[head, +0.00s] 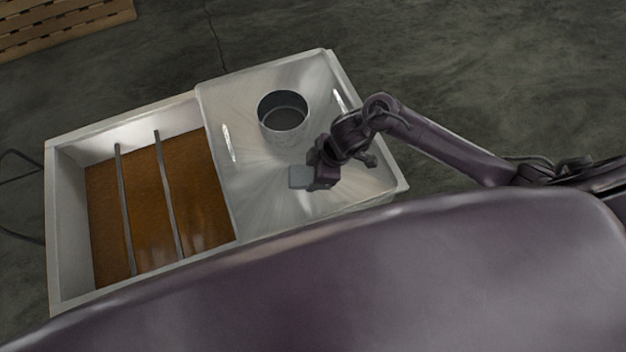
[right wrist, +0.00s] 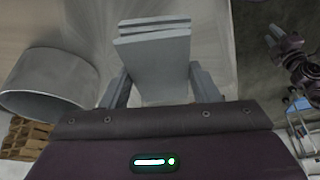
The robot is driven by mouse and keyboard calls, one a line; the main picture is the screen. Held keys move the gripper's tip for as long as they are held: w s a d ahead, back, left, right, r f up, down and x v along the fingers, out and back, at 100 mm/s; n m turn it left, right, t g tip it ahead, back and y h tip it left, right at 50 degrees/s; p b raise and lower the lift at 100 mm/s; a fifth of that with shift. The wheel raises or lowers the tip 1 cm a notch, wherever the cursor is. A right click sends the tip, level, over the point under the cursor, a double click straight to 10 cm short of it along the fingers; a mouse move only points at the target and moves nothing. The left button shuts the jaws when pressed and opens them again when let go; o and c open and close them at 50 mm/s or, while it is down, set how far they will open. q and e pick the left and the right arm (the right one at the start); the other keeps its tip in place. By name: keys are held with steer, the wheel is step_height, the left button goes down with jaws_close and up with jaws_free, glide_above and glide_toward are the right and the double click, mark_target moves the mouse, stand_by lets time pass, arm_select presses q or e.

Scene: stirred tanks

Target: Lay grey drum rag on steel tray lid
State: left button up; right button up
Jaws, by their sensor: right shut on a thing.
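The grey drum rag (head: 300,176) is a small folded grey block in the head view. In the right wrist view the rag (right wrist: 158,62) shows as stacked flat layers between the two fingers. My right gripper (head: 314,177) is shut on it, over the near part of the steel tray lid (head: 262,200). The lid is a shiny sheet covering the right part of the tank. I cannot tell whether the rag touches the lid or hangs just above it.
An open grey metal can (head: 284,135) stands on the lid, beyond the rag; it also shows at left in the right wrist view (right wrist: 45,85). The tank's left part (head: 70,220) is open, with brown liquid and two bars. A wooden pallet (head: 60,25) lies far left.

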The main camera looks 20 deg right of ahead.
steer(key=shift+f, duration=3.1)
steer(key=shift+f+b, duration=0.2)
steer(key=shift+b, duration=0.1)
steer(key=o, duration=1)
steer(key=shift+c, duration=0.2)
steer(key=shift+r, duration=0.1)
steer(key=shift+r, duration=0.2)
steer(key=p+v, duration=0.1)
steer(key=v, duration=1)
steer(key=shift+d+r, duration=0.1)
steer(key=shift+r, duration=0.3)
steer(key=shift+s, duration=0.1)
